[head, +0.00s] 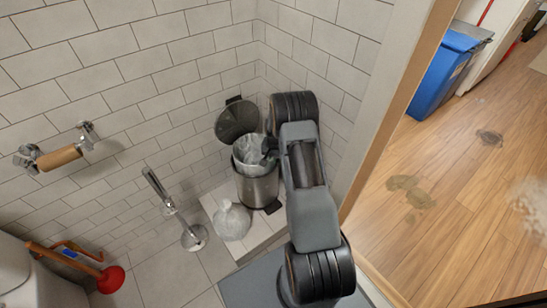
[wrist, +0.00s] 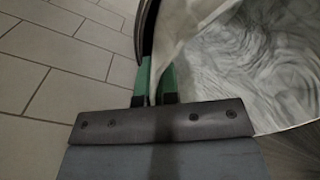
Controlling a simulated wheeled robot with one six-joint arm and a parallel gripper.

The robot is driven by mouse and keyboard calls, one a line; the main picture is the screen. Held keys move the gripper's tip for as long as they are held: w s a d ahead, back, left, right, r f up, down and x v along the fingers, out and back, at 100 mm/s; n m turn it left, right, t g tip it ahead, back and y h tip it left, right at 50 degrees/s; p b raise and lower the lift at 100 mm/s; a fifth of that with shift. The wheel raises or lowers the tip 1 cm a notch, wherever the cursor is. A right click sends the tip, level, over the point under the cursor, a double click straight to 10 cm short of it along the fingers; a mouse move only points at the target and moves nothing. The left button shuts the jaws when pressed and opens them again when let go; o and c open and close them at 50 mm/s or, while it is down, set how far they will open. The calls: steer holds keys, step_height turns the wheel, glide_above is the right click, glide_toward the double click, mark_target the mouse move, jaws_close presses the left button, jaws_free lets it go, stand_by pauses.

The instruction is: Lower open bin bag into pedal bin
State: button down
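The steel pedal bin (head: 258,188) stands in the tiled corner with its dark round lid (head: 237,120) raised against the wall. The pale, translucent bin bag (head: 247,150) is open and sits at the bin's mouth, at least partly inside; how deep it hangs is hidden. In the wrist view the bag (wrist: 255,65) spreads wide at the right. My gripper (wrist: 156,78) has its green fingertips closed on the bag's edge, beside the bin's dark rim. In the head view my gripper (head: 268,147) is at the bin's right rim, partly hidden by my arm.
A full pale bag (head: 232,222) sits on the floor in front of the bin. A toilet brush stand (head: 194,237), red plunger (head: 110,279) and paper holder (head: 60,157) are to the left. A door frame (head: 392,105) is close on the right, with a blue bin (head: 440,72) beyond.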

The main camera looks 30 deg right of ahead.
steer(key=shift+f+b, duration=1.55)
steer(key=shift+f, duration=1)
steer(key=c, duration=1.3)
jaws_free()
steer(key=shift+r, duration=0.15)
step_height(320, 180, up, 14)
steer(key=p, duration=0.4)
steer(key=shift+s+d+f, duration=0.1)
steer(key=shift+s+f, duration=0.05)
steer(key=shift+f, duration=0.05)
